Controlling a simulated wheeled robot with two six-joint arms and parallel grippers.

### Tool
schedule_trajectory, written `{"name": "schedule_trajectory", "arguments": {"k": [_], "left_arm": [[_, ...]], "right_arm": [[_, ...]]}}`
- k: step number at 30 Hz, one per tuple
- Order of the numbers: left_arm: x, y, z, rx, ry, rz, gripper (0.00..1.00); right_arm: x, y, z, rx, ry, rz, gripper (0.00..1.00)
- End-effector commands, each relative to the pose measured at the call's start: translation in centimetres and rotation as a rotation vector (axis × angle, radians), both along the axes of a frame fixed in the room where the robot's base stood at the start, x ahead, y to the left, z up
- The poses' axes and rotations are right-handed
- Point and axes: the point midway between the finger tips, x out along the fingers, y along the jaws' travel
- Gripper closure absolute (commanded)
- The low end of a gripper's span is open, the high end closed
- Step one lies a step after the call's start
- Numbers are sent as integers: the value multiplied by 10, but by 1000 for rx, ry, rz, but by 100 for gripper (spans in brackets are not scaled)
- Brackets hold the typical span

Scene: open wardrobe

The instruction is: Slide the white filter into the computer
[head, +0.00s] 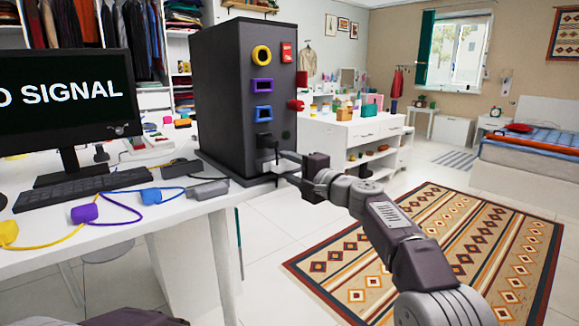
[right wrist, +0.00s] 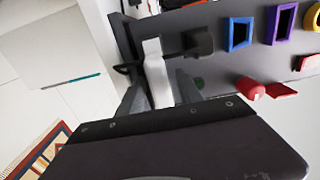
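The computer (head: 225,90) is a tall dark tower on the white desk, its front bearing coloured sockets. The white filter (right wrist: 157,75) lies lengthwise between the fingers of my right gripper (right wrist: 160,92); they appear closed on its sides. In the head view, my right gripper (head: 285,168) is at the lower front of the computer, where the filter is small and mostly hidden. The filter's far end is close to the computer's lower edge; I cannot tell whether it has entered a slot. My left gripper is not in view.
A black plug (right wrist: 199,41) with a cable sits on the computer's front beside the filter. A red knob (head: 296,105) sticks out higher up. A monitor (head: 62,100), keyboard (head: 80,188) and purple plug (head: 84,213) are on the desk.

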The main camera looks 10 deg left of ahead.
Motion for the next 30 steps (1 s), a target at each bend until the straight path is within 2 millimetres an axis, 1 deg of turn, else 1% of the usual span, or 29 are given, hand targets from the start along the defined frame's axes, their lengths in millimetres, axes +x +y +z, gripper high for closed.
{"name": "schedule_trajectory", "arguments": {"k": [8, 11, 14, 18, 21, 24, 30], "left_arm": [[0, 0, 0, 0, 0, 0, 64], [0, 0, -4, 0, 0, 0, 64], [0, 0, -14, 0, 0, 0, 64], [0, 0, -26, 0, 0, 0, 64], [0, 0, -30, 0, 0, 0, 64], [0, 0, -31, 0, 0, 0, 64], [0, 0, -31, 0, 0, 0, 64]], "right_arm": [[0, 0, 0, 0, 0, 0, 52], [-3, -3, -1, 1, -1, 0, 52], [-12, -14, -4, 0, 0, -2, 52], [-33, -35, -4, 0, -1, -3, 52], [-47, -50, -2, 1, 0, -3, 52], [-57, -60, -2, -1, 1, -2, 52], [-64, -65, 0, 0, 0, 1, 52]]}}
